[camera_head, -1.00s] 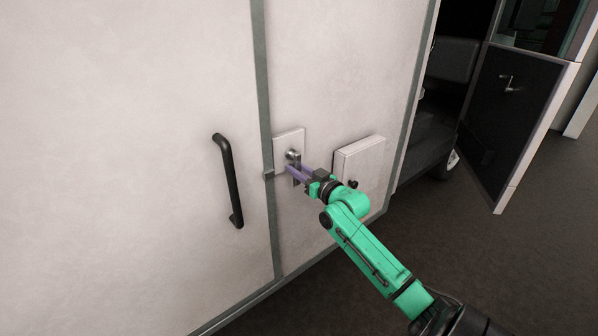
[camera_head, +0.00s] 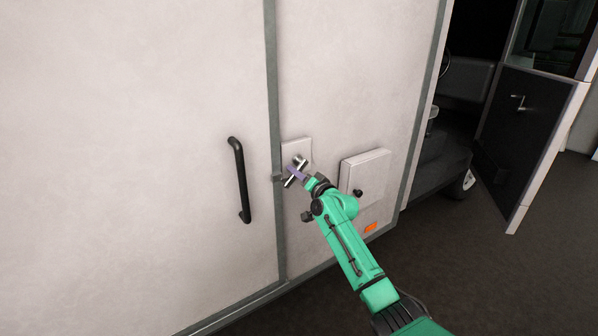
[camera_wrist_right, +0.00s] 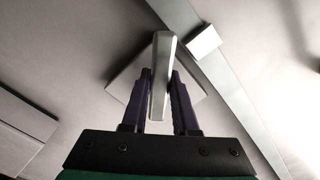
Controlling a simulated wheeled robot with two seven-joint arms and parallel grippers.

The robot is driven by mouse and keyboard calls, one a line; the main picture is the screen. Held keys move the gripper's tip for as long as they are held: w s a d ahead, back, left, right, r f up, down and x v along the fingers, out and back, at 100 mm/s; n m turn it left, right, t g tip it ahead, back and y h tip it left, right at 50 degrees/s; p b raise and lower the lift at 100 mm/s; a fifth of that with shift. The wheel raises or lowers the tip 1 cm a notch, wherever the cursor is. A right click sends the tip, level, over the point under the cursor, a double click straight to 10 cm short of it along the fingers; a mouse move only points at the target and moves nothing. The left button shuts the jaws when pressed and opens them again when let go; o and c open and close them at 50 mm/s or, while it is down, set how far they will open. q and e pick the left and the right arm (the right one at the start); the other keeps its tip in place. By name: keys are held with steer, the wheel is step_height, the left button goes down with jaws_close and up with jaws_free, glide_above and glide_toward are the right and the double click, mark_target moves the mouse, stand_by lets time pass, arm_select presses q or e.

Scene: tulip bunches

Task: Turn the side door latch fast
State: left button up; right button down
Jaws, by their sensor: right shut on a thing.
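The side door latch is a metal handle (camera_head: 289,182) on a pale square plate (camera_head: 291,145), just right of the door seam. In the head view the handle slants from upper right to lower left. My right gripper (camera_head: 297,173) reaches it from the lower right. In the right wrist view the purple fingers (camera_wrist_right: 163,95) are shut on the latch handle (camera_wrist_right: 162,62), one on each side. The plate shows behind it. A small block (camera_head: 277,178) sits on the seam strip, left of the latch, and also shows in the wrist view (camera_wrist_right: 204,42). My left gripper is out of view.
A black grab handle (camera_head: 239,180) is on the white door panel to the left. A white hatch box (camera_head: 365,172) with a black knob is right of the latch, near my forearm. An open dark cab door (camera_head: 520,140) stands at the far right. Dark ground lies below.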

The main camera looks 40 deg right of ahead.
steer(key=m+p, duration=0.1)
steer(key=r+m+p, duration=0.1)
steer(key=m, duration=0.2)
steer(key=shift+a+r+m+p, duration=0.25)
steer(key=shift+a+m+p, duration=0.05)
steer(key=shift+a+p, duration=0.1)
steer(key=shift+a+r+m+p, duration=0.1)
steer(key=shift+r+m+p, duration=0.15)
steer(key=shift+m+p, duration=0.55)
steer(key=shift+r+m+p, duration=0.2)
steer(key=shift+m+p, duration=0.2)
steer(key=shift+m, duration=0.8)
steer(key=c, duration=0.7)
jaws_free()
